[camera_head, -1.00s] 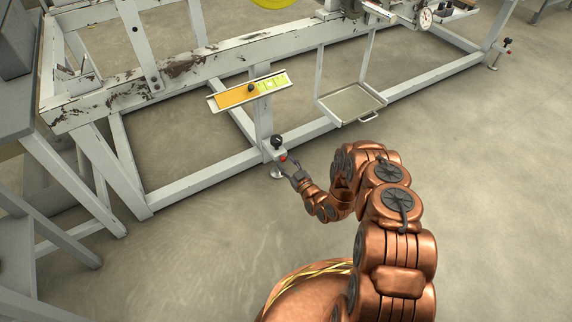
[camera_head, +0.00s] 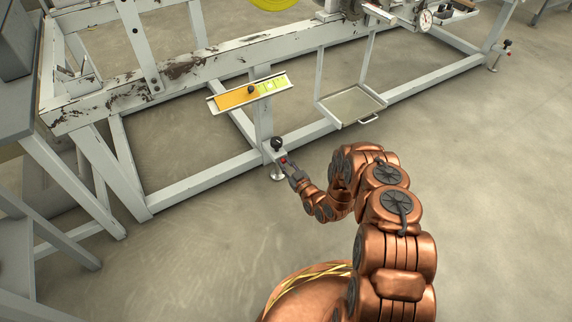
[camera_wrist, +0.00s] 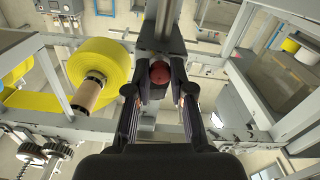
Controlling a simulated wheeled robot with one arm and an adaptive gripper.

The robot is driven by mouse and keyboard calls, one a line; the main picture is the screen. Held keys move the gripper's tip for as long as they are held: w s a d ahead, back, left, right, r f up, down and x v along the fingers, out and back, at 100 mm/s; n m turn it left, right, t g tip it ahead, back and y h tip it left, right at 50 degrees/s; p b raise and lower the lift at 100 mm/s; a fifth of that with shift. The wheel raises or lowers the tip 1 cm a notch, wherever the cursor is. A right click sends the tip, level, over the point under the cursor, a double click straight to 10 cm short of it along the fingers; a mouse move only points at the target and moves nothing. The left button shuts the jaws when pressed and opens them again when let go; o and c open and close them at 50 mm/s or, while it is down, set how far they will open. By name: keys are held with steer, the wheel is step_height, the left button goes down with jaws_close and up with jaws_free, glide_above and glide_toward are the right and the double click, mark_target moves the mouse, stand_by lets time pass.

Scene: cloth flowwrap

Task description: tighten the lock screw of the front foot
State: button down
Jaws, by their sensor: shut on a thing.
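The front foot (camera_head: 278,173) is a round metal levelling foot under the corner of the white frame, below a black ball knob (camera_head: 276,143). The lock screw (camera_head: 284,160) has a small red head and sits on the side of the foot's bracket. In the wrist view the red head (camera_wrist: 159,72) lies between my fingertips. My gripper (camera_head: 290,169) is at the screw from the right and is shut on it. In the wrist view my gripper (camera_wrist: 159,88) has one dark finger on each side of the red head. The screw's shaft is hidden.
A metal tray (camera_head: 352,105) hangs to the right. Another foot with a red-headed screw (camera_head: 507,42) is at the far right. The floor in front is clear.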

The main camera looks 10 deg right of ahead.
steer(key=shift+r+m+p, duration=0.1)
steer(key=shift+m+p, duration=0.95)
steer(key=shift+m, duration=0.25)
steer(key=m+p, duration=0.1)
steer(key=m, duration=0.2)
steer(key=shift+p, duration=0.35)
steer(key=m+p, duration=0.1)
steer(key=m, duration=0.6)
steer(key=shift+m, duration=0.4)
steer(key=m, duration=0.3)
steer(key=shift+m, duration=0.3)
steer(key=m, duration=0.3)
steer(key=shift+m, duration=0.3)
steer(key=m, duration=0.6)
steer(key=shift+m, duration=0.4)
steer(key=shift+w, duration=0.1)
